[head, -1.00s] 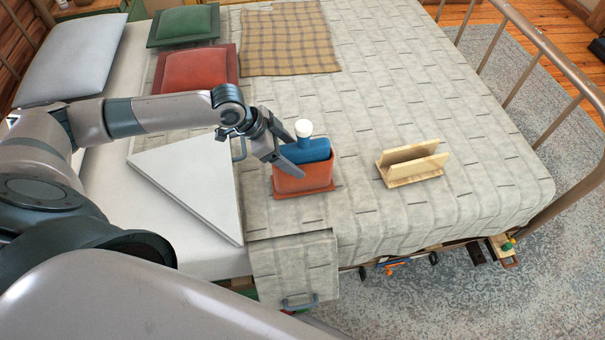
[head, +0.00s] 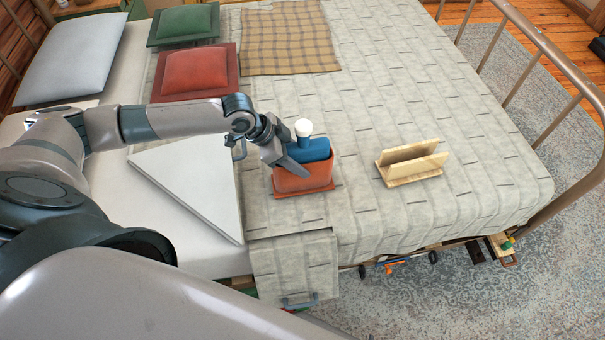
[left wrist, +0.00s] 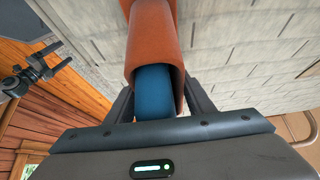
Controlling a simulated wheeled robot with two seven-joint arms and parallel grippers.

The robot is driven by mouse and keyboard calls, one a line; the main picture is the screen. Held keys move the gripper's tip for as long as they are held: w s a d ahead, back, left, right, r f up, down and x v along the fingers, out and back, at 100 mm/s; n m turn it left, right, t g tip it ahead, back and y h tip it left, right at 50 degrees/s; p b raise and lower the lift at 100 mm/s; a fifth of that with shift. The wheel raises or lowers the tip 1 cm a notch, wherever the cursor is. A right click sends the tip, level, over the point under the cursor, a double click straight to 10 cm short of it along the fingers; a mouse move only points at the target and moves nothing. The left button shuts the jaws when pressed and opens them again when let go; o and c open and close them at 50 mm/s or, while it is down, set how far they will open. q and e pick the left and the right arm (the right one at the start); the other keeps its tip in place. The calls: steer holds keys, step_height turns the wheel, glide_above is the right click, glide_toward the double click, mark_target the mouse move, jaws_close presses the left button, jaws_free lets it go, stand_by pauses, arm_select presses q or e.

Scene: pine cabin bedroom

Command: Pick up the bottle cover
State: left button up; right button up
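A blue bottle-shaped piece (head: 314,149) with a white cap (head: 303,128) stands in an orange-red open box (head: 303,181) on the bed. I cannot tell which of these parts is the bottle cover. My left gripper (head: 289,150) is at the left side of the blue piece, with one finger in front of it above the box's near rim. In the left wrist view the fingers are spread on either side of the blue piece (left wrist: 154,90) and the orange-red box (left wrist: 152,45), with slim gaps. The white cap is hidden there. My right gripper seems to show small at the left (left wrist: 35,72).
A cream slotted holder (head: 411,165) stands to the right on the quilt. A pale flat board (head: 190,185) lies left of the box. Red (head: 195,71) and green (head: 184,22) cushions lie farther back. The quilt between box and holder is clear.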

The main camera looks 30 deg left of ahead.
mark_target(298, 150)
arm_select(q)
steer(key=shift+c, duration=0.5)
steer(key=shift+r, duration=0.1)
steer(key=shift+r, duration=0.75)
step_height(298, 150, up, 3)
steer(key=shift+f, duration=0.2)
steer(key=w+d+r, duration=0.1)
steer(key=d+r, duration=0.2)
steer(key=d, duration=0.2)
steer(key=d+r+b, duration=0.1)
steer(key=d+r, duration=0.2)
steer(key=d, duration=0.3)
steer(key=shift+w+d+r, duration=0.3)
steer(key=shift+w+r, duration=0.1)
arm_select(e)
steer(key=shift+s+d+f+g, duration=0.5)
steer(key=shift+s+d, duration=0.1)
steer(key=shift+d, duration=0.15)
steer(key=shift+w, duration=0.4)
arm_select(q)
steer(key=shift+r, duration=0.1)
arm_select(e)
steer(key=shift+a, duration=0.1)
